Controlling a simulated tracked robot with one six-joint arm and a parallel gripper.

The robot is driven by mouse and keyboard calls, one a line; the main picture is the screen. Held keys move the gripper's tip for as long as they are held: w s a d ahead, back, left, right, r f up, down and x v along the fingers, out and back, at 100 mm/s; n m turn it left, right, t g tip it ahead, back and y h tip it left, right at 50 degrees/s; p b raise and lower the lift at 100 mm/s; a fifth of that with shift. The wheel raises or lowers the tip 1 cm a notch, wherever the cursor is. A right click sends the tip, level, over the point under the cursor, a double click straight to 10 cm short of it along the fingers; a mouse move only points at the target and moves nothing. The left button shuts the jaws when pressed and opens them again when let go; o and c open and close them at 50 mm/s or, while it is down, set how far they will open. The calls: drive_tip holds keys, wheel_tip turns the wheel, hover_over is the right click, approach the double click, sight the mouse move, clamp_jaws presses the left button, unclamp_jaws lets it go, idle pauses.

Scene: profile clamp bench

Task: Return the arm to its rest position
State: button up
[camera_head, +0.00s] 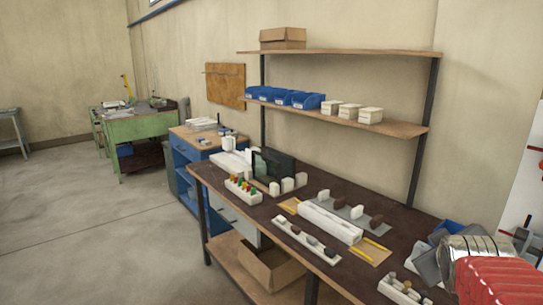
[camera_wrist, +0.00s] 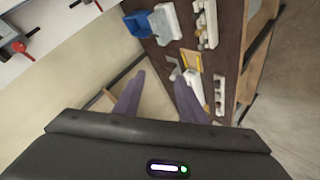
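In the wrist view, the two purple-grey fingers of my gripper (camera_wrist: 157,85) stand apart with nothing held between them. The fingers are clear of the parts on the dark bench top, which shows beyond them. In the head view, a red and silver part of my arm (camera_head: 495,280) is at the lower right corner, over the near right end of the bench (camera_head: 405,215). The fingers cannot be made out clearly there.
A long white profile block (camera_head: 330,222) lies mid-bench, with white trays of small parts (camera_head: 305,240) around it. A blue bin (camera_wrist: 138,23) sits near the bench end. Shelves with blue bins (camera_head: 290,97) stand behind. The floor (camera_head: 90,230) at left is clear.

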drive_tip(key=s+a+f+m+g+y, duration=0.1)
drive_tip(key=s+a+f+y, duration=0.1)
drive_tip(key=s+a, duration=0.2)
drive_tip(key=s+a+f+m+g+y, duration=0.1)
drive_tip(key=s+a, duration=0.4)
drive_tip(key=a, duration=0.6)
drive_tip(key=s+a+f+g+y, duration=0.2)
drive_tip(key=s+a+f, duration=0.3)
drive_tip(key=a, duration=0.3)
drive_tip(key=shift+f+m+y, duration=0.25)
drive_tip(key=shift+m+y, duration=0.15)
drive_tip(key=shift+c, duration=0.7)
